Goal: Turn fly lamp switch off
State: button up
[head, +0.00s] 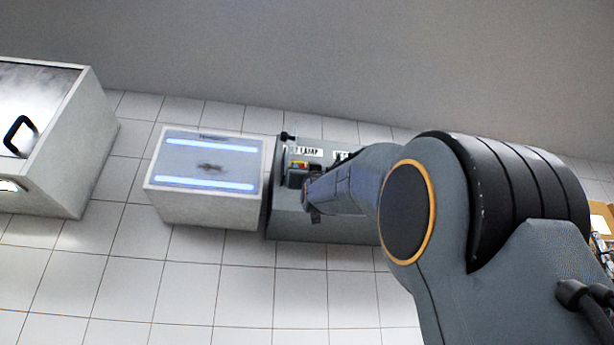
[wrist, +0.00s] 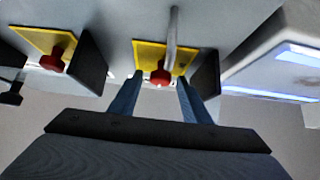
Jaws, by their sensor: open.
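The fly lamp (head: 207,172) is a white box with two glowing blue tubes. Beside it stands a grey switch box (head: 300,225) with a label ending in "LAMP" (head: 308,150); my arm hides part of its top. In the wrist view, a red knob (wrist: 160,77) sits on a yellow plate (wrist: 150,52), on the side nearer the lit lamp (wrist: 285,75). My gripper (wrist: 160,88) is open, its two fingers on either side of this knob. I cannot tell whether they touch it. A grey rod crosses the plate.
A second red knob (wrist: 52,60) on a yellow plate (wrist: 40,40) is to the left in the wrist view, with dark guard plates beside the switches. A white cabinet with a dark handle (head: 20,135) stands far left. Tiled floor (head: 180,290) in front is clear.

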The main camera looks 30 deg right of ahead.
jog(key=shift+w, duration=0.15)
jog(key=c, duration=1)
